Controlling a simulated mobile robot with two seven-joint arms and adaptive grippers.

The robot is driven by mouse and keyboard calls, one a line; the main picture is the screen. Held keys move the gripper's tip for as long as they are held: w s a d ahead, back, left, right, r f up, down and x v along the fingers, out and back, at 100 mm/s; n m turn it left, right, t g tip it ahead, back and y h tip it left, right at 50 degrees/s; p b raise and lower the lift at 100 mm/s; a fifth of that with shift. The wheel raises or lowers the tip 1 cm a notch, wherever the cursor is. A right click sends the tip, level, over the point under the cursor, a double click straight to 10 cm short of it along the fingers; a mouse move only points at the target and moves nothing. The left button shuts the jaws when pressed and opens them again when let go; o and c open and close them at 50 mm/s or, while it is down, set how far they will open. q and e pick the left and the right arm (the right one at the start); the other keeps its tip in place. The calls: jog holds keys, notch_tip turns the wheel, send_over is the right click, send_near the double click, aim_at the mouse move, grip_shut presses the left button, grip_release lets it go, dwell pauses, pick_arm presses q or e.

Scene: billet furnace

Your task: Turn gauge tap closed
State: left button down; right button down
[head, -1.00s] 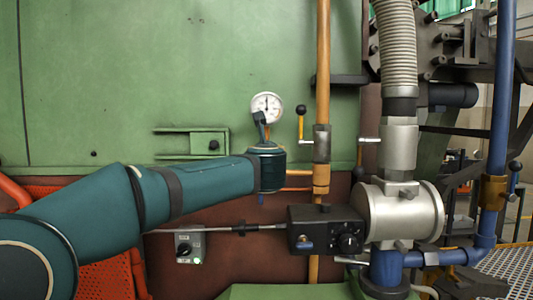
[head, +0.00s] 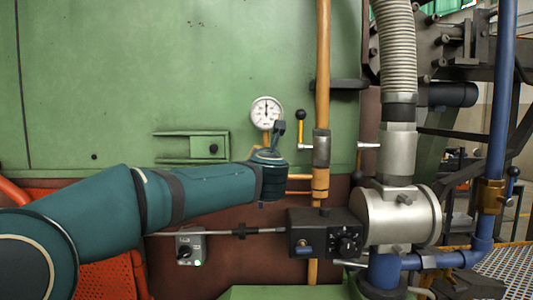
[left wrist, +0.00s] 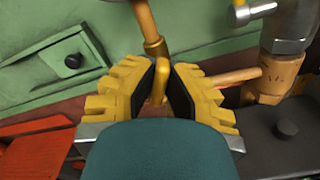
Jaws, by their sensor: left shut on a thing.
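The round white pressure gauge (head: 266,113) is mounted in front of the green furnace wall, on a short orange pipe. In the left wrist view, this pipe (left wrist: 147,20) ends in a brass collar, with the small yellow tap handle (left wrist: 160,82) just below it. My left gripper (left wrist: 161,88) has its yellow, black-padded fingers on both sides of the handle and is shut on it. In the head view, my left wrist is just below the gauge and hides the tap. My right gripper is not in view.
A vertical orange pipe (head: 322,65) stands right of the gauge, with a black-knobbed lever (head: 300,128) beside it. A black control box (head: 325,232) and silver cylinder (head: 402,216) sit lower right. A green bracket (head: 190,146) is on the wall to the left.

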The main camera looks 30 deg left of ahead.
pick_arm(q)
jog(key=m+p, duration=0.2)
jog(key=m, duration=0.2)
jog(key=shift+r+m, duration=0.15)
jog(key=shift+m, duration=0.15)
jog(key=m+p, duration=0.3)
jog(key=m, duration=0.2)
jog(key=shift+f+m+p, duration=0.2)
jog(key=shift+m+p, duration=0.7)
jog(key=shift+m, duration=0.6)
jog(key=c, duration=1)
grip_release()
jog(key=shift+w+f, duration=0.1)
jog(key=shift+w, duration=0.05)
jog(key=shift+d, duration=0.15)
